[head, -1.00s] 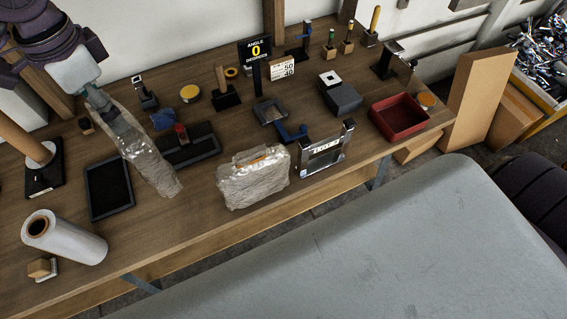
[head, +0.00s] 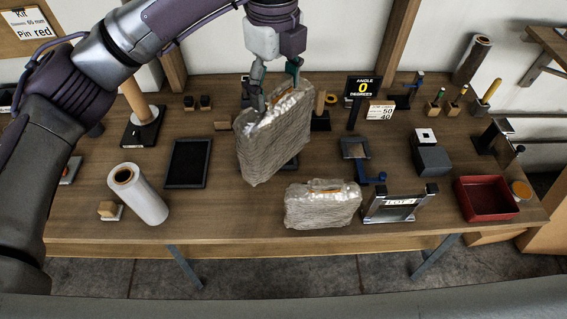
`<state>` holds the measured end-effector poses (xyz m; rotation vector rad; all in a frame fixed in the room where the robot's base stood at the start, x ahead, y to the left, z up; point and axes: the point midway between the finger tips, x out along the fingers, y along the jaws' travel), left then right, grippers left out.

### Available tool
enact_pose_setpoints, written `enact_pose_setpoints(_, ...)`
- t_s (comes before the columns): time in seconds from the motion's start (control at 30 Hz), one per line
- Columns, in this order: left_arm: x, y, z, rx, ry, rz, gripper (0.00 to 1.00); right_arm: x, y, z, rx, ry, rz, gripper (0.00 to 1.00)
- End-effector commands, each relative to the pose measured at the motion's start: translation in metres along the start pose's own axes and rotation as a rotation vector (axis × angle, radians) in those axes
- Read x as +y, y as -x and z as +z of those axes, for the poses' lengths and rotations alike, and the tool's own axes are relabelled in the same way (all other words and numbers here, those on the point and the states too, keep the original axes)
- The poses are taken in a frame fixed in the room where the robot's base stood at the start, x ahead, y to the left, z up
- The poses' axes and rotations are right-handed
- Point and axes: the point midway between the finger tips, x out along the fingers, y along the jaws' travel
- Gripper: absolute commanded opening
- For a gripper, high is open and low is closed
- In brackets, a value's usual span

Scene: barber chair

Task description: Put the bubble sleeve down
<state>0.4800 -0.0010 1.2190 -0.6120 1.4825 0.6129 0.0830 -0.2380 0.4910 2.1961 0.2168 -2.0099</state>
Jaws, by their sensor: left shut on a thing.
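My left gripper (head: 276,92) reaches down from the top middle and is shut on the top edge of a bubble sleeve (head: 274,138). The sleeve is a pale, crinkled, flat pouch. It hangs tilted, its broad side towards me, in front of the middle of the workbench (head: 235,212). Whether its lower edge touches anything is hard to tell. A second, similar wrapped pouch (head: 322,206) stands on the bench near the front edge, below and right of the held one. My right gripper is not in view.
A dark flat tray (head: 188,163) and a white roll (head: 138,194) lie to the left. A metal frame (head: 398,205) stands right of the second pouch, then a red bin (head: 486,199). An angle sign (head: 363,88) stands behind. Bare bench shows between tray and second pouch.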

Motion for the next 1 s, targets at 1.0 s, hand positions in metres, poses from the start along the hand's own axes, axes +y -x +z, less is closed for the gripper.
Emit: enact_pose_setpoints(1.0,0.001,-0.207,0.0,0.001,0.003,0.003,0.45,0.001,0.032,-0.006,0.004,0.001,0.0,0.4)
